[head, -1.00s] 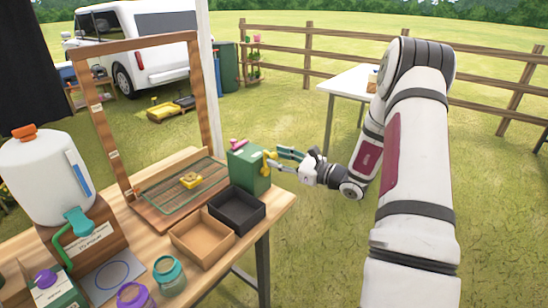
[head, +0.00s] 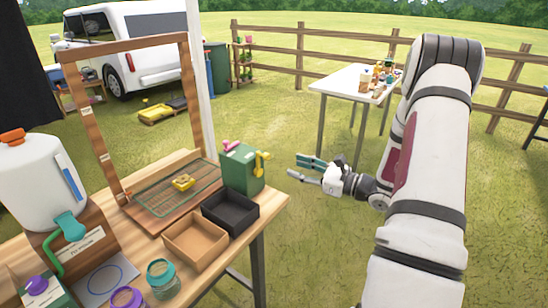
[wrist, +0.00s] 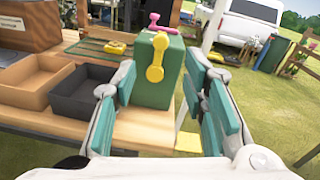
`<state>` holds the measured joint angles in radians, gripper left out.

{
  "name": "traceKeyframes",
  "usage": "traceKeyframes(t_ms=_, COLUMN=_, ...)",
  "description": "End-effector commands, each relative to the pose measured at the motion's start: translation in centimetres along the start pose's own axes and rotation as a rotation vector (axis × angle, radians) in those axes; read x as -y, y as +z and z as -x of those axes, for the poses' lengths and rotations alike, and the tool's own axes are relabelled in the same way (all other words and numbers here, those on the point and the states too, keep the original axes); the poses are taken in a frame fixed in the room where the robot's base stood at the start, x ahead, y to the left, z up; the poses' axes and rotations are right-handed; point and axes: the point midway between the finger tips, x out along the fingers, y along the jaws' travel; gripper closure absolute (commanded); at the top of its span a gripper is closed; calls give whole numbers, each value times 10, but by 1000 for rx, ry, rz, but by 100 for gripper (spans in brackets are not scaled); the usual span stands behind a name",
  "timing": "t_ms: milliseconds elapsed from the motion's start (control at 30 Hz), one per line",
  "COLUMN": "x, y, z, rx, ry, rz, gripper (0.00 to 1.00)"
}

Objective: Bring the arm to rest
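My gripper (head: 309,169) is open and empty in the head view, off the right end of the wooden table (head: 273,212), with its teal-padded fingers pointing left. In the wrist view my gripper (wrist: 165,115) shows its two fingers spread wide, with nothing held between them. A green box (head: 241,169) with a yellow crank and a pink handle on top stands on the table's right end, apart from the fingers. The green box also shows in the wrist view (wrist: 147,90), beyond the fingers.
A black tray (head: 231,222) and a tan tray (head: 195,251) sit in front of the wooden frame (head: 87,125). A white dispenser (head: 37,180) and jars stand at left. A white table (head: 349,86) with bottles is behind. Grass between the tables is free.

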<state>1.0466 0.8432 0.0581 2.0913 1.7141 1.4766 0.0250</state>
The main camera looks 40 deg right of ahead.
Motion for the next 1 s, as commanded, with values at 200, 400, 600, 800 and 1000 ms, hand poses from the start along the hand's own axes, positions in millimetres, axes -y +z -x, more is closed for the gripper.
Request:
traceKeyframes(t_ms=200, x=0, y=1, z=-1, rx=0, ry=3, rz=2, gripper=60)
traceKeyframes(t_ms=400, x=-34, y=36, z=-22, rx=-13, ry=152, rz=86, gripper=60)
traceKeyframes(t_ms=600, x=-124, y=100, z=-44, rx=-60, ry=496, rz=304, gripper=60)
traceKeyframes(t_ms=800, x=-211, y=146, z=-32, rx=-113, ry=825, rz=568, gripper=60)
traceKeyframes(t_ms=1000, x=-277, y=174, z=2, rx=-164, ry=1110, rz=871, gripper=60)
